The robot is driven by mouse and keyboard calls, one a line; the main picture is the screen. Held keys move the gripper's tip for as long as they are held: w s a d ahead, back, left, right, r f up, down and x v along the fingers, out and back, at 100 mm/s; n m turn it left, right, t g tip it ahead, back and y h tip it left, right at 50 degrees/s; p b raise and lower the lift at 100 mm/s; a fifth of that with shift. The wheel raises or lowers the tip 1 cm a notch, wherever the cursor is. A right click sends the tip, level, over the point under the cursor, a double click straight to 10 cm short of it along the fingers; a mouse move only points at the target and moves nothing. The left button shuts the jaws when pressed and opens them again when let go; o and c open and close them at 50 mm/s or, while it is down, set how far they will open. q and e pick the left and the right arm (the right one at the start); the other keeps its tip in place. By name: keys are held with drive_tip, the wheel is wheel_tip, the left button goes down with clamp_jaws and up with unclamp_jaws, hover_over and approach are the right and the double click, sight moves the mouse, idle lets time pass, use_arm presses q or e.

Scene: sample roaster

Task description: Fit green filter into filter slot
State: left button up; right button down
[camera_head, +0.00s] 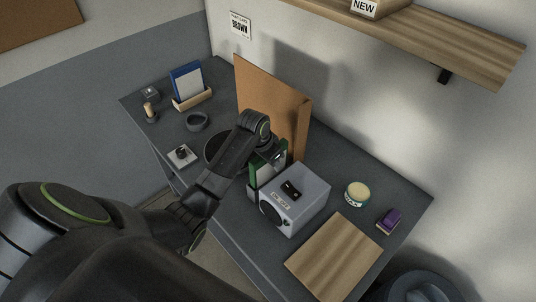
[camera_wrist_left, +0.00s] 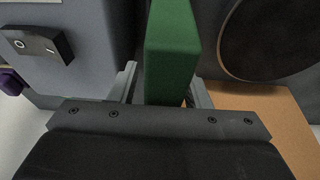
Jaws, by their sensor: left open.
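The green filter (camera_head: 257,172) stands upright against the left side of the grey roaster (camera_head: 300,198). A pale part at its lower end may be the filter slot, but I cannot tell how deep the filter sits in it. My left gripper (camera_head: 272,152) is over the top of the filter. In the left wrist view the green filter (camera_wrist_left: 172,50) lies between the two fingers of my left gripper (camera_wrist_left: 164,90), which are open with a gap beside them. My right gripper is not in view.
A brown board (camera_head: 270,95) stands behind the roaster. A wooden board (camera_head: 335,258), a round jar (camera_head: 357,193) and a purple-topped block (camera_head: 389,220) lie to the right. A black round disc (camera_wrist_left: 268,38) is close beside the filter in the wrist view.

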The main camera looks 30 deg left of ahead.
use_arm(q)
drive_tip(key=b+v, duration=0.1)
drive_tip(key=v, duration=1.1)
drive_tip(key=shift+b, duration=0.35)
